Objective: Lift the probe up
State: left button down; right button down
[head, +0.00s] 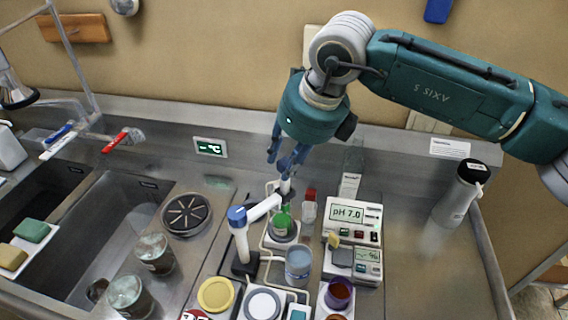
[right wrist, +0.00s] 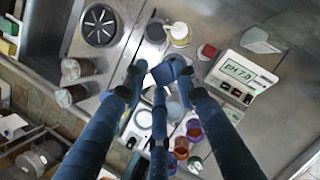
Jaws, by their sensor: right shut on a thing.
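My right gripper (head: 284,170) comes down from above with its blue fingers closed around the top of the white probe (head: 285,187). The probe stands about upright above a small vessel with green liquid (head: 283,224). Its lower end is hard to make out, so I cannot tell whether it is in the liquid. The white arm of a stand with a blue knob (head: 238,214) reaches to the probe. In the right wrist view the fingers (right wrist: 158,74) meet near the middle and hide most of the probe. My left gripper is not in view.
A pH meter reading 7.0 (head: 349,213) stands to the right, also in the right wrist view (right wrist: 239,72). A blue-grey cup (head: 299,265), a purple cup (head: 338,293) and a yellow-lidded pot (head: 215,294) crowd the front. A steel flask (head: 459,196) stands far right; the counter before it is clear.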

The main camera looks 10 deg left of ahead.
jog(key=c, duration=1.7)
grip_release()
jog(key=shift+w+d+r, duration=0.25)
jog(key=shift+w+r, duration=0.05)
jog(key=shift+r, duration=0.05)
jog(key=shift+o, duration=0.9)
jog(key=shift+d, duration=0.1)
jog(key=shift+s+d+r, duration=0.15)
jog(key=shift+d+r, duration=0.05)
jog(key=shift+r, duration=0.1)
jog(key=v, duration=1.1)
jog(key=shift+s+d, duration=0.2)
jog(key=shift+d, duration=0.15)
jog(key=shift+r, duration=0.1)
